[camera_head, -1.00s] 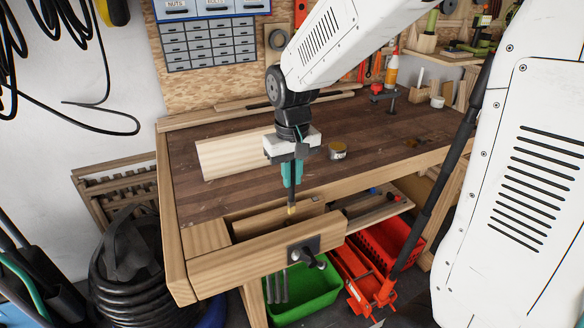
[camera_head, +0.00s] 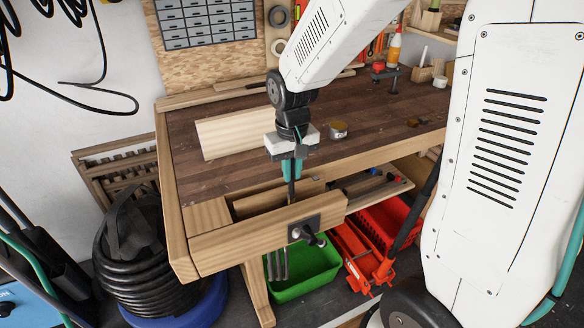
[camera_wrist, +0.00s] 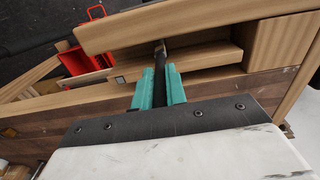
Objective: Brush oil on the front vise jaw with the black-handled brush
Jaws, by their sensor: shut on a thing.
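My gripper (camera_head: 291,168) has teal fingers shut on the black-handled brush (camera_head: 291,191), which points down at the wooden vise. In the wrist view the teal fingers (camera_wrist: 159,88) hold the brush's dark handle (camera_wrist: 159,75). The brush's lower end is at the gap behind the front vise jaw (camera_head: 255,239); the bristles are mostly hidden there. I cannot tell whether they touch the jaw. The front vise jaw also crosses the top of the wrist view (camera_wrist: 200,22). A small round tin (camera_head: 338,130) stands on the bench behind my gripper.
A pale board (camera_head: 232,137) lies on the bench (camera_head: 215,180) to the left. Green (camera_head: 305,272) and red (camera_head: 385,232) bins stand below. A coiled black hose (camera_head: 145,265) is at lower left.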

